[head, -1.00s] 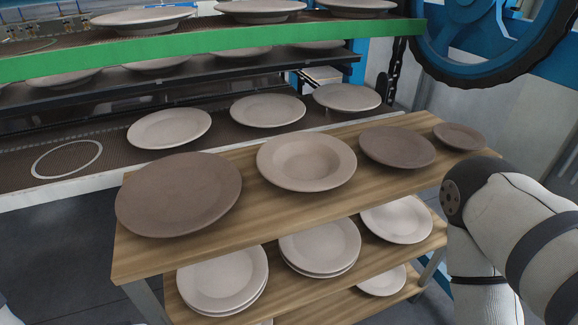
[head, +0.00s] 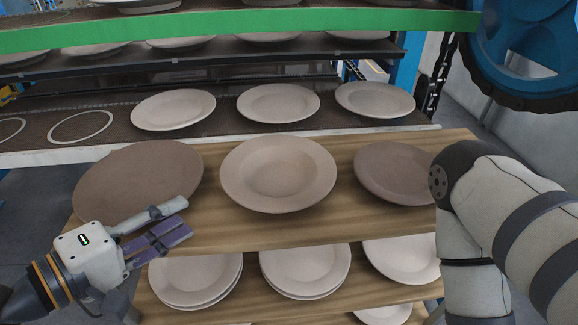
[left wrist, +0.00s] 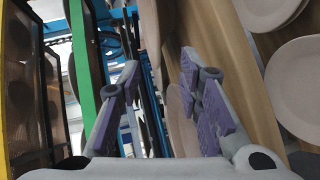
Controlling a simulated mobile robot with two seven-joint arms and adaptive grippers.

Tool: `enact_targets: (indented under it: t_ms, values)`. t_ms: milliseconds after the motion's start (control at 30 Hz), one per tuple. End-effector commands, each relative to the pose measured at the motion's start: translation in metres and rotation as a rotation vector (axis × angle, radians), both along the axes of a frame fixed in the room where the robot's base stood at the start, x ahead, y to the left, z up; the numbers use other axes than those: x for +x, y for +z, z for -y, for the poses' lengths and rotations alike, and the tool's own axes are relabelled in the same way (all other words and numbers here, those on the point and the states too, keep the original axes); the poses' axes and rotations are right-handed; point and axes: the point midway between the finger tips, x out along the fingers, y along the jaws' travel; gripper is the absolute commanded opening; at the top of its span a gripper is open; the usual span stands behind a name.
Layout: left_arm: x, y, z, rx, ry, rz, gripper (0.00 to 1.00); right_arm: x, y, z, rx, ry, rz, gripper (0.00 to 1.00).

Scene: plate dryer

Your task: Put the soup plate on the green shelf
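The soup plate (head: 278,174), pale with a deep centre and wide rim, lies on the top board of a wooden cart between two darker flat plates. The green shelf (head: 250,22) crosses the top of the head view, with pale plates on it; its green edge (left wrist: 82,60) also shows in the left wrist view. My left gripper (head: 182,218) is open and empty, at the left front of the cart, beside the dark left plate and left of the soup plate. In the left wrist view its fingers (left wrist: 160,68) are spread apart. My right gripper is not in view; only my right arm shows.
The dark left plate (head: 135,182) and dark right plate (head: 392,172) flank the soup plate. More plates sit on the cart's lower board (head: 250,292). A lower dryer shelf (head: 60,152) behind the cart holds pale plates and has an empty ring at left. A blue wheel (head: 530,50) stands at right.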

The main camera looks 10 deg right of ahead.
Motion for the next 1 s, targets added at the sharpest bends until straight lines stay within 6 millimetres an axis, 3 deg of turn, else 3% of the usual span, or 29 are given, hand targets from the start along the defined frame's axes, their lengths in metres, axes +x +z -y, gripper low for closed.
enact_targets:
  t_ms: [233,633,900,933,1000]
  values:
    - [0.032,-0.016,0.032,0.000,-0.005,-0.006,0.32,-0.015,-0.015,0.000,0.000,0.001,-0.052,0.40]
    - [0.079,-0.025,0.076,0.001,-0.002,0.000,0.32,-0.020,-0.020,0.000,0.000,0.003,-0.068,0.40]
    - [0.086,-0.024,0.081,-0.002,0.000,0.002,0.32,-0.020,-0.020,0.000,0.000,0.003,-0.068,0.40]
    - [0.086,-0.024,0.081,-0.002,0.000,0.002,0.30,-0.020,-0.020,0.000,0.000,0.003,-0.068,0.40]
    - [0.086,-0.024,0.081,-0.002,0.000,0.002,0.14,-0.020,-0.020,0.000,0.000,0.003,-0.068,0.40]
